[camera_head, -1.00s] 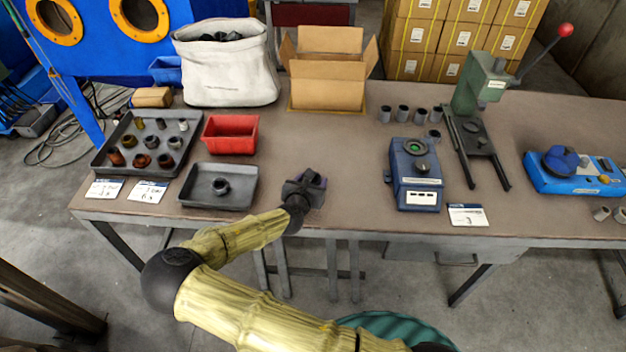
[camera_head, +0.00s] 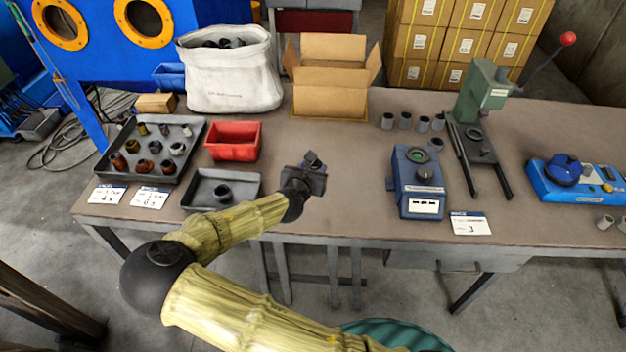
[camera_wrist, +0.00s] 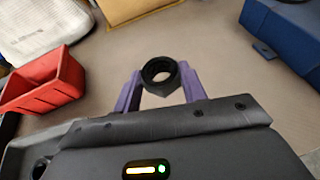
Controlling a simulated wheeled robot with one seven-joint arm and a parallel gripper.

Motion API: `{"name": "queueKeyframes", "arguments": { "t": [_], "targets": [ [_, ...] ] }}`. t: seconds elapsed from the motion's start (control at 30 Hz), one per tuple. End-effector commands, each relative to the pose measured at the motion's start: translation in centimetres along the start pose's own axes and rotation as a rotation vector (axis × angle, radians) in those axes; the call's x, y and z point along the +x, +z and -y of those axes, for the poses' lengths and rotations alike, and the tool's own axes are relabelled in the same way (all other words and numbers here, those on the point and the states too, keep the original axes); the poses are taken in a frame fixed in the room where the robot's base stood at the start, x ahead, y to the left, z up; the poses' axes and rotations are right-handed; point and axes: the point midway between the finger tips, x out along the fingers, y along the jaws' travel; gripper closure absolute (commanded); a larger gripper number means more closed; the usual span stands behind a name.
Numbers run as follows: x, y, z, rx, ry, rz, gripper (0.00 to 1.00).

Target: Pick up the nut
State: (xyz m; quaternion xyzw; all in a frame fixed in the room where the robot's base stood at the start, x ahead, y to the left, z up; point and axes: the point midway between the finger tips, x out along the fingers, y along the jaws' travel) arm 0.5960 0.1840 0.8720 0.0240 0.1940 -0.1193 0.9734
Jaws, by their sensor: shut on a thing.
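A dark nut (camera_wrist: 160,85) with a round hole is held between the two purple fingers of my gripper (camera_wrist: 161,91) in the wrist view. The fingers press on it from both sides, and the hole faces the camera. In the head view my gripper (camera_head: 312,165) is over the front middle of the table, right of the small grey tray (camera_head: 247,182). The nut is mostly hidden there by the gripper body. Another dark ring-like part (camera_head: 222,192) sits in the small grey tray.
A larger tray (camera_head: 110,172) with several nuts and a red bin (camera_head: 233,142) stand to the left. A cardboard box (camera_head: 330,95) and a white sack (camera_head: 230,85) are behind. A blue device (camera_head: 418,180) and a green press (camera_head: 483,95) stand to the right.

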Motion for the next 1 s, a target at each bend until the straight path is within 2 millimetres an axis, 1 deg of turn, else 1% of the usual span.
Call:
{"name": "queueKeyframes", "arguments": {
  "t": [0.03, 0.1, 0.2, 0.63, 0.77, 0.87, 0.97, 1.0],
  "targets": [
    [-0.3, 0.7, 0.0, 0.002, 0.000, 0.000, 0.87],
    [-0.5, 1.4, 0.2, 0.002, -0.004, 0.000, 0.87],
    [-0.5, 1.8, 0.4, 0.003, -0.007, 0.000, 0.87],
    [-0.6, 1.7, 0.1, 0.001, -0.003, 0.000, 0.87],
    [-0.5, 1.7, 0.3, 0.001, -0.005, 0.000, 0.87],
    [-0.1, 1.5, 1.5, 0.001, -0.011, 0.003, 0.87],
    [0.8, 1.1, 4.2, 0.001, -0.024, 0.008, 0.87],
    [1.2, 0.8, 5.6, 0.000, -0.030, 0.010, 0.87]
  ]
}}
